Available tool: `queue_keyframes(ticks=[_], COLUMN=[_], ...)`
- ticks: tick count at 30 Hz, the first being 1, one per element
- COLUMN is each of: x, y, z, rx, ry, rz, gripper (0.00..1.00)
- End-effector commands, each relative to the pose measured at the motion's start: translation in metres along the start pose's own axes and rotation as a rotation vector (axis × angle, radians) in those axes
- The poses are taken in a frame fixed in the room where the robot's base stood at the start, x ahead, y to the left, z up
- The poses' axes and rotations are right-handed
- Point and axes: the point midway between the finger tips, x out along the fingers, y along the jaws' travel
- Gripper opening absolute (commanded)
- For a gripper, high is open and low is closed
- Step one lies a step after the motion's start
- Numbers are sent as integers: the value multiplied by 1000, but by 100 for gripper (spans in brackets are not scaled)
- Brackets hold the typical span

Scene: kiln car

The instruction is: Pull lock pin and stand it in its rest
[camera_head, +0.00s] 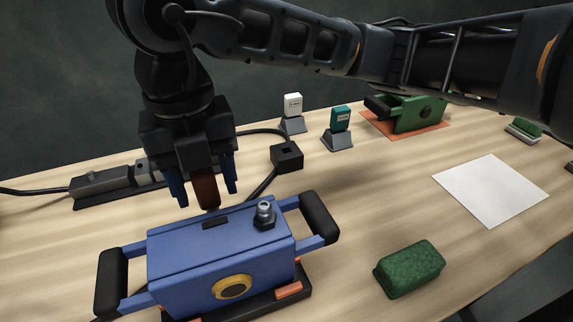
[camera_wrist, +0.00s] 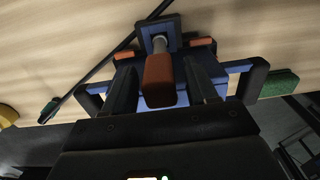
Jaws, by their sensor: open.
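The lock pin has a red-brown grip (camera_head: 206,187) and a grey shaft. It stands at the back of the blue box (camera_head: 190,262). In the wrist view its grip (camera_wrist: 159,80) lies between my fingers, and its shaft (camera_wrist: 160,44) runs into a dark blue square bracket (camera_wrist: 147,29). My gripper (camera_head: 204,184) is open around the grip, with a gap visible on each side in the wrist view (camera_wrist: 161,90). A black block (camera_head: 287,157) with a square hole, seemingly the rest, stands empty behind the box to the right. The shaft's lower end is hidden.
The box has black handles (camera_head: 320,217) at both ends and a silver-topped fitting (camera_head: 265,212). A green sponge (camera_head: 409,269) and white sheet (camera_head: 490,190) lie to the right. A power strip (camera_head: 100,181) and cables lie behind. Small stands (camera_head: 338,141) are farther back.

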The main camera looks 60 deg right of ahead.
Motion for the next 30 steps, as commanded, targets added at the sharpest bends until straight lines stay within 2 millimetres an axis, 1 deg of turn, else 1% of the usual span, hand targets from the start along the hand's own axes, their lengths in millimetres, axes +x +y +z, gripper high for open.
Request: queue_keyframes(ticks=[26, 30], x=[0, 0], y=[0, 0], z=[0, 0], rx=[0, 1], ry=[0, 0], rz=[0, 0], gripper=[57, 44])
